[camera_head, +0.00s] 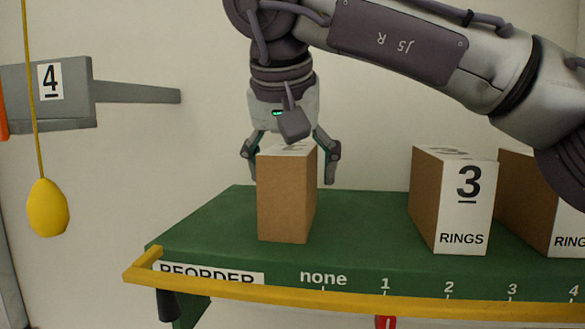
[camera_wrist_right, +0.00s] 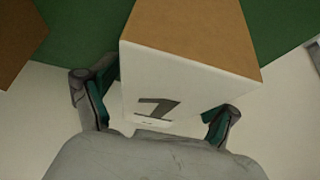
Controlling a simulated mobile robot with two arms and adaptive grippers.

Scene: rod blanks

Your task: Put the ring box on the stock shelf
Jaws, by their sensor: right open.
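A brown box (camera_head: 284,200) with a white top face appears to stand upright on the green shelf (camera_head: 365,215), near its left end, behind the "none" mark. Its lettered white side is mostly hidden in the head view. My right gripper (camera_head: 289,163) points down over this box, open, with one finger on each side. In the right wrist view the box (camera_wrist_right: 195,45) lies between the fingers of the right gripper (camera_wrist_right: 158,108), and a dark numeral shows on its white face. The fingers do not visibly press on it. My left gripper is not in view.
A box marked "3 RINGS" (camera_head: 466,205) stands further right, with another RINGS box (camera_head: 567,235) beside it. A yellow rail (camera_head: 330,300) runs along the shelf front. A yellow bulb (camera_head: 47,208) hangs at left, near a grey bracket marked 4 (camera_head: 80,95).

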